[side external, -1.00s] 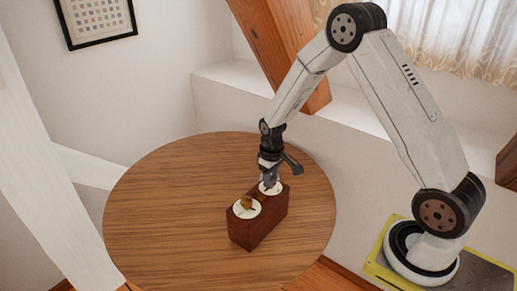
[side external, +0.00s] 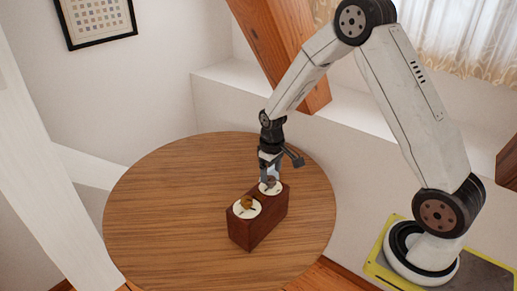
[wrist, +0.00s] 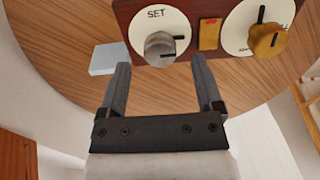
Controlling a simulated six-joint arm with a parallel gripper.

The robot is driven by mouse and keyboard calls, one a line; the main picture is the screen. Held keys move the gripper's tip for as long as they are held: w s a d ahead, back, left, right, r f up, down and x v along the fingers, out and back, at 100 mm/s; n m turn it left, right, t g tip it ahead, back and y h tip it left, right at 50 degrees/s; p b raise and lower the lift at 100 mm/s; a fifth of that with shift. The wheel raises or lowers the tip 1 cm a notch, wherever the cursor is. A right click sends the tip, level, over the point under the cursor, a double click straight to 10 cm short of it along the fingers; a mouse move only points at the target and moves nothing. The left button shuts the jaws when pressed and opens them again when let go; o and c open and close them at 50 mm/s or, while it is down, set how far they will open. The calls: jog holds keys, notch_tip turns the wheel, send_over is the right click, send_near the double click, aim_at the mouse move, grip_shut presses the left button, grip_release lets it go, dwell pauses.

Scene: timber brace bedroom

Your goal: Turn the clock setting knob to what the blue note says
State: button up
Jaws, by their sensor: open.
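A dark red-brown wooden clock box (side external: 258,228) stands on the round table, with two white dials on its top. In the wrist view the dial lettered SET (wrist: 143,28) carries a grey knob (wrist: 158,47), with a black line on the dial pointing right. The light blue note (wrist: 108,58) lies on the table left of the box; any writing on it is unreadable here. My gripper (side external: 270,176) is over the SET dial. In the wrist view my gripper (wrist: 160,72) is open, its fingers on either side below the grey knob; contact cannot be told.
The second dial (wrist: 238,38) carries a gold knob (wrist: 264,41); its lettering is partly hidden. A small orange-red piece (wrist: 209,34) sits between the dials. The table (side external: 150,210) is otherwise clear around the box. A timber brace (side external: 272,45) and white wall ledge are behind.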

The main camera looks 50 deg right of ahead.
aim_at(271, 181)
jog(key=shift+r, duration=2.7)
jog(key=shift+s+a+r, duration=0.15)
jog(key=shift+s+a, duration=0.15)
jog(key=shift+a, duration=0.05)
jog(key=s+a+r+t, duration=0.2)
jog(key=s+a, duration=0.6)
jog(key=s, duration=0.5)
jog(key=shift+s+a+r+t, duration=0.15)
jog(key=shift+a+r+t, duration=0.15)
jog(key=shift+a+r, duration=0.15)
jog(key=shift+w, duration=0.2)
